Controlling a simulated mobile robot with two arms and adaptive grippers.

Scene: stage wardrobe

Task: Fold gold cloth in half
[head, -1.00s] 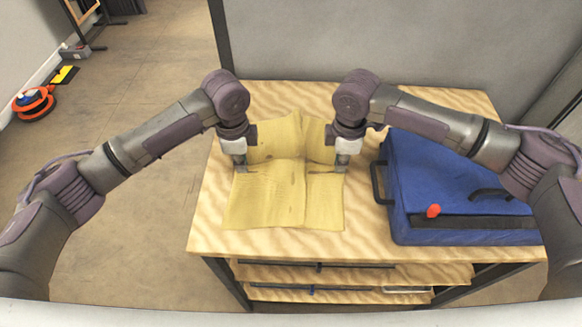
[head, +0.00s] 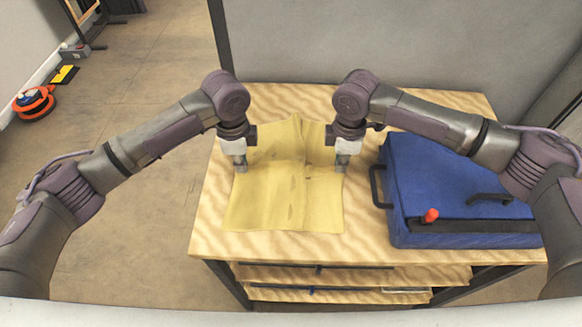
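The gold cloth (head: 285,205) lies spread on the wooden table, with a lengthwise crease down its middle and a faint line across it. Its far part reaches back between my two arms. My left gripper (head: 240,167) points down at the cloth's left edge, about midway along it. My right gripper (head: 341,167) points down at the right edge, level with the left one. Both tips are at or very near the cloth. The fingers are small and partly hidden, so their grip on the cloth is unclear.
A blue case (head: 425,180) with black handles and a red piece (head: 430,215) lies on the right of the table (head: 215,225). A grey panel (head: 360,45) stands behind the table. Bare tabletop runs along the front and left edges.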

